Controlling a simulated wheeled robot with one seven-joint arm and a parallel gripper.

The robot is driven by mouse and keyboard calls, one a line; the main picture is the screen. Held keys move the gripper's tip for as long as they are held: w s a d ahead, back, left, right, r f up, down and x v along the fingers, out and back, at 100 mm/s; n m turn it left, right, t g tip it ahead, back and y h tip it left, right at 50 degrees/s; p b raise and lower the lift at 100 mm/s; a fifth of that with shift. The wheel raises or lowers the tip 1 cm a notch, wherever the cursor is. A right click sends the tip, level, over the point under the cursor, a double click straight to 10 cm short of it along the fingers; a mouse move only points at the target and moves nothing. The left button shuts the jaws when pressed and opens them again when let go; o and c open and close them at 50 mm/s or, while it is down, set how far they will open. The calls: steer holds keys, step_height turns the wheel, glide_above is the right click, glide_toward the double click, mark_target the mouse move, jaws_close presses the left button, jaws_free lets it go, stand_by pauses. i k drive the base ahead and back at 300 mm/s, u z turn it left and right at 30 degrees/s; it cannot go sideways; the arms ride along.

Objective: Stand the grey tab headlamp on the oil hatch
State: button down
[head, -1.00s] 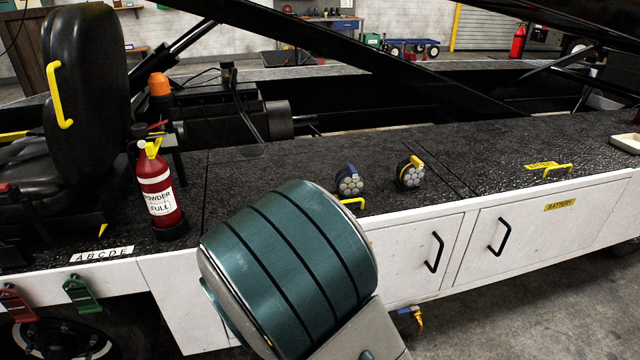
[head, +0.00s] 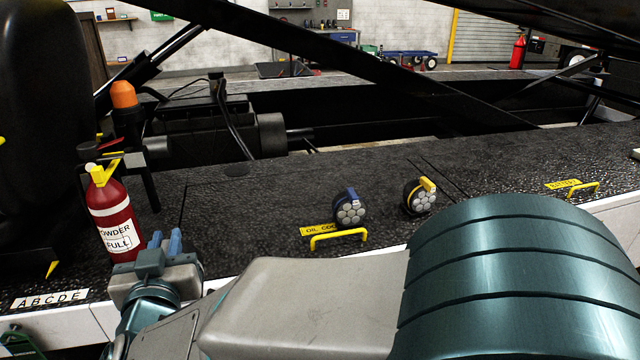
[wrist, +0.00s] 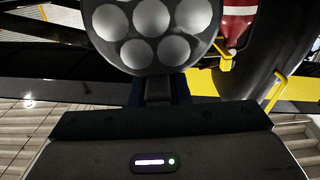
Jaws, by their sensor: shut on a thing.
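My gripper (head: 165,243) is at the lower left of the head view, in front of the fire extinguisher and near the deck's front edge. In the wrist view it is shut on a dark round headlamp (wrist: 152,22) with several pale round lenses. The lamp's top is cut off and its tab colour does not show. In the head view I cannot make out this lamp. The oil hatch (head: 255,205) is the dark textured panel with a yellow label and a yellow handle (head: 338,237). A blue headlamp (head: 349,211) stands on it, behind the handle.
A yellow-tab headlamp (head: 419,198) stands right of the blue one. A red fire extinguisher (head: 112,215) and an orange beacon (head: 124,95) are at the left. The battery label and handle (head: 583,189) are at the right. The hatch's left part is clear.

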mark_target(247, 210)
steer(key=i, duration=1)
